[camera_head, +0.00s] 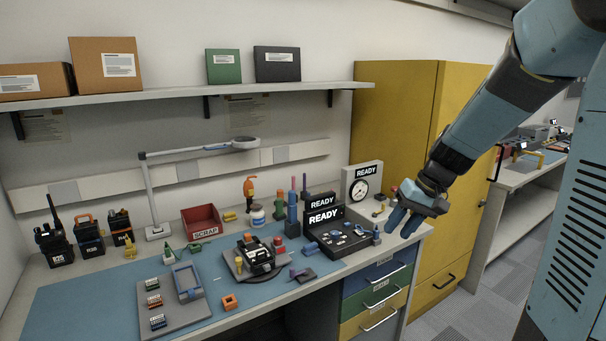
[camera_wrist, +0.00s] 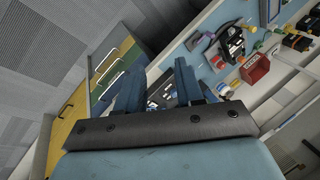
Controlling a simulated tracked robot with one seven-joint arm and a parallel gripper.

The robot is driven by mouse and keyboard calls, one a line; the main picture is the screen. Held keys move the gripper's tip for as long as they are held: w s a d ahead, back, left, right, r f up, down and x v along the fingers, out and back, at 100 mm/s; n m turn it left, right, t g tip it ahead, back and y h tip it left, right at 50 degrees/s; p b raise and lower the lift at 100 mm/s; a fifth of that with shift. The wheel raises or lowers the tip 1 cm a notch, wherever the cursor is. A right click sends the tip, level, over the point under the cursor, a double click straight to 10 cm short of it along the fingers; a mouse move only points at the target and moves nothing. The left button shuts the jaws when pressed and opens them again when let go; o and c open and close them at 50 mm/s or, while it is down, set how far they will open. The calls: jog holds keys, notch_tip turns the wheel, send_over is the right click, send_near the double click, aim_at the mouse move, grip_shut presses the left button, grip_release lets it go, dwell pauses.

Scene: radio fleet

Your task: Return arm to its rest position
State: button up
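My arm (camera_head: 497,110), light blue with dark joints, reaches down from the upper right in the head view. My gripper (camera_head: 402,226) hangs in front of the yellow cabinet, near the right end of the workbench and above its edge. In the wrist view my gripper (camera_wrist: 157,78) shows two blue fingers standing apart. Nothing is seen between them. The bench and floor show beyond the fingers, tilted in that view.
The workbench (camera_head: 75,305) holds radios, a red scrap bin (camera_head: 201,221), a black console with READY signs (camera_head: 338,236) and a gauge box (camera_head: 361,184). A yellow cabinet (camera_head: 395,115) stands behind. Drawers (camera_head: 377,297) are below. Grey floor (camera_head: 480,305) is open at the right.

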jog(key=s+r+t+h, duration=0.2)
jog(key=s+r, duration=0.3)
jog(key=s, duration=0.4)
jog(key=s+r+t+h, duration=0.2)
jog(key=s+r, duration=0.3)
jog(key=s, duration=0.5)
jog(key=shift+d+h, duration=0.3)
jog(key=shift+d, duration=0.1)
jog(key=shift+s, duration=0.1)
